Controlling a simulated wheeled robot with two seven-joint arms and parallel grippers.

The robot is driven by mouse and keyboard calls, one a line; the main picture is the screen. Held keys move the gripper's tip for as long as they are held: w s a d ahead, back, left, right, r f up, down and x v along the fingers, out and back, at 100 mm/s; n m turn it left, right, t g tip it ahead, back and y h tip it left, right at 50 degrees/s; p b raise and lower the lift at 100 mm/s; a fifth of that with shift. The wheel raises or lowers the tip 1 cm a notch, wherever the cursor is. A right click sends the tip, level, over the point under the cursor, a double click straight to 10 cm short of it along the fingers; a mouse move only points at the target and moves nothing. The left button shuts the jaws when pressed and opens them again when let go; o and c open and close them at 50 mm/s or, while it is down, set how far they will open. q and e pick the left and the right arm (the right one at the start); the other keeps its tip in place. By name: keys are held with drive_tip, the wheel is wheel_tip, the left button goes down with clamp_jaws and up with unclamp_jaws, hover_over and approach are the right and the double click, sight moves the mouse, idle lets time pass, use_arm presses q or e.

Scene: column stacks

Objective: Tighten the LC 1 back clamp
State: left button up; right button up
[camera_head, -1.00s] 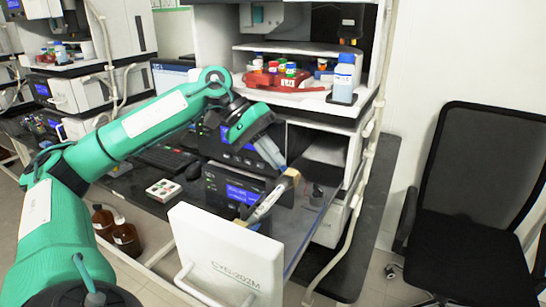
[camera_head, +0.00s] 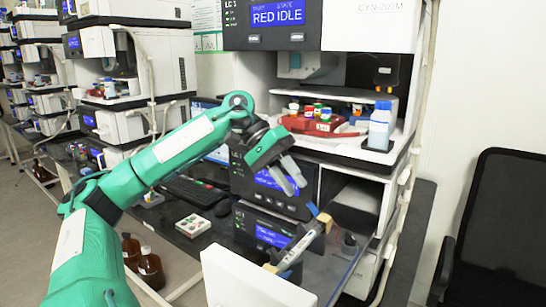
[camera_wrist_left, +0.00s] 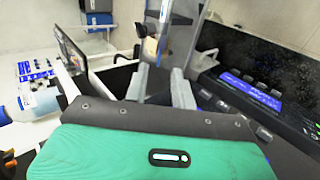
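My left gripper (camera_head: 292,184) hangs in front of the LC 1 stack, its two grey fingers pointing down and apart with nothing between them. In the left wrist view the fingers (camera_wrist_left: 162,88) also show a gap. Below and right of them lies a slanted grey column (camera_head: 299,247). A tan block (camera_head: 323,221) sits at its far end, by the stack, and looks like the back clamp; its tightness cannot be told. A second tan block (camera_head: 271,268) sits at the near end. The gripper is apart from both. My right gripper is out of view.
The open white door panel (camera_head: 245,280) stands at the front. The LC 1 display unit (camera_head: 268,228) is left of the column. A red vial tray (camera_head: 318,126) and a blue-capped bottle (camera_head: 381,128) stand above. A black chair (camera_head: 497,230) is at right.

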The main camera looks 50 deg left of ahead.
use_arm(q)
drive_tip(key=v, duration=0.8)
drive_tip(key=shift+a+r, duration=0.2)
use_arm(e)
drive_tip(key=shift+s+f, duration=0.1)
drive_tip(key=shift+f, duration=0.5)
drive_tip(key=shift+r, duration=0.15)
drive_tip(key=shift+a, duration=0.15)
